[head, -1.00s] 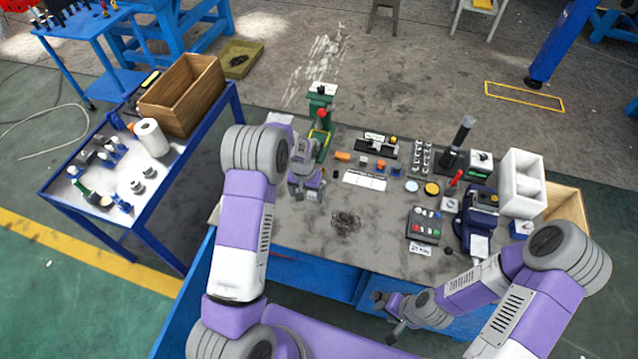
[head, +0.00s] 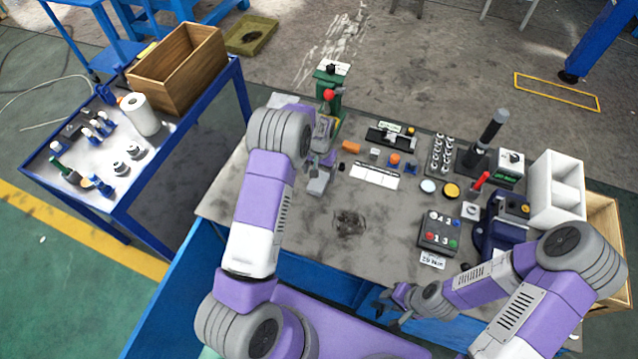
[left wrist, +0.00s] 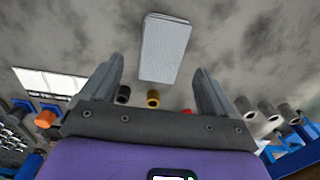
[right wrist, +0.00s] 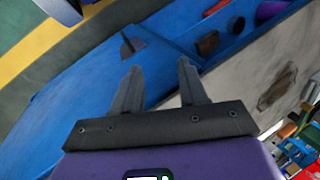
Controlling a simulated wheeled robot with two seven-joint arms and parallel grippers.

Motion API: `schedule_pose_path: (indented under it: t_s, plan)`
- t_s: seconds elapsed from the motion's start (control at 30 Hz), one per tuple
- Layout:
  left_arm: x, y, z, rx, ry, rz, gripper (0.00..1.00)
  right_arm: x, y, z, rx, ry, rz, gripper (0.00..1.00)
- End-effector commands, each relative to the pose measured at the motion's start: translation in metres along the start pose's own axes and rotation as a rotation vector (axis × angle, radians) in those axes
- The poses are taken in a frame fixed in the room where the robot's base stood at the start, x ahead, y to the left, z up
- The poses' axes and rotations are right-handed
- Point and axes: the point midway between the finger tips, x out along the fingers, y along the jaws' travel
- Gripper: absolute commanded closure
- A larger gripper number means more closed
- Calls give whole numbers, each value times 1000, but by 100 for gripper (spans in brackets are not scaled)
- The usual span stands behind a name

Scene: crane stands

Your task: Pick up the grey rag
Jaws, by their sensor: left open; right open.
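The grey rag (left wrist: 166,47) lies flat on the worn grey bench top as a small folded rectangle in the left wrist view. My left gripper (left wrist: 160,70) is open above the bench, with the rag's near end showing between and beyond its fingertips. I cannot tell the exact height gap. In the head view my left gripper (head: 326,164) is at the bench's left part, and a grey patch below it appears to be the rag (head: 318,185), partly hidden. My right gripper (right wrist: 158,66) is open and empty at the bench's front edge; it also shows in the head view (head: 391,308).
A white labelled strip (head: 375,175) and an orange block (head: 351,146) lie right of my left gripper. A green stand (head: 330,88) rises behind it. A button box (head: 438,231) and blue vise (head: 492,235) stand right. The bench middle around a dark stain (head: 348,222) is clear.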

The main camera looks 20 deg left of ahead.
Motion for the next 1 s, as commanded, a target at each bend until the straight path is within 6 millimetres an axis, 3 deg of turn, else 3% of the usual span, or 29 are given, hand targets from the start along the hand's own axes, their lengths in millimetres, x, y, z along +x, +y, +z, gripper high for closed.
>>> schedule_pose_path:
  t_s: [0.3,0.6,1.0]
  plan:
    - [45,-1,-8,-1,-1,0,12,7,3,0,0,1,0,57]
    - [49,-2,-8,-1,1,0,12,7,3,0,0,0,0,57]
    - [49,-2,-8,-1,1,0,68,7,3,0,0,0,0,57]
